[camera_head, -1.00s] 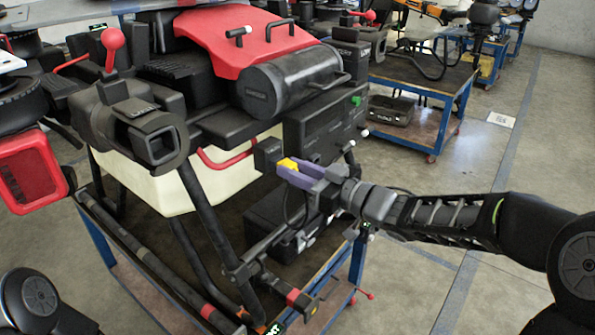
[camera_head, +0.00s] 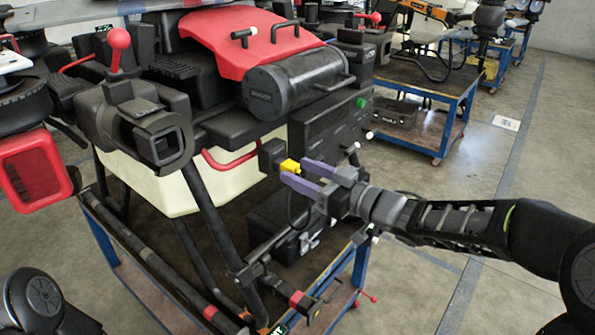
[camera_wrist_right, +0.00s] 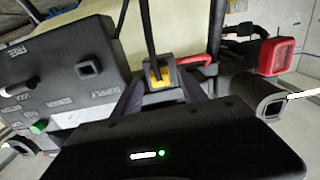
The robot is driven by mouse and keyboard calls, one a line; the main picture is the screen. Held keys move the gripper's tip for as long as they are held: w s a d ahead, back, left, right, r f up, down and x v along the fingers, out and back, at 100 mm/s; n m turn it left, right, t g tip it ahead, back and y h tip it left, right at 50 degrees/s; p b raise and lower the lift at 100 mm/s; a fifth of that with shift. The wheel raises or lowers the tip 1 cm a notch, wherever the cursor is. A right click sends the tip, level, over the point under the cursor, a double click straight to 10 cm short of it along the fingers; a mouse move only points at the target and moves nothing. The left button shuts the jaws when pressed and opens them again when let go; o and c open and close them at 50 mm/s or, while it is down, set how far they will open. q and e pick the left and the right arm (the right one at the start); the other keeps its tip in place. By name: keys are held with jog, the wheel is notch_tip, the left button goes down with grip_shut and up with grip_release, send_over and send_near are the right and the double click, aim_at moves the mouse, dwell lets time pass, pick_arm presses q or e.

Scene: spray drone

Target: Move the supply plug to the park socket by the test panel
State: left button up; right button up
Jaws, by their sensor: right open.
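The yellow supply plug (camera_head: 289,165) sits at a black block (camera_head: 271,156) beside the test panel (camera_head: 335,130); this block appears to be the park socket. In the right wrist view the plug (camera_wrist_right: 159,76) shows between my fingers, against dark parts, with a black cable near it. My right gripper (camera_head: 302,175) has purple fingers, open and spread, with the plug just past their tips. The panel (camera_wrist_right: 60,75) shows an empty square socket (camera_wrist_right: 90,69) marked SUPPLY. The plug's contact with the block is too small to judge. My left gripper is out of view.
A black cylinder (camera_head: 300,82) and red cover (camera_head: 240,38) lie above the panel. A red tube handle (camera_head: 232,162) and black frame legs (camera_head: 212,215) stand left of the plug. Open floor (camera_head: 430,180) lies to the right.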

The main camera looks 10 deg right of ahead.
jog(key=v, duration=0.6)
jog(key=shift+s, duration=0.15)
jog(key=shift+d, duration=0.1)
dwell(0.7)
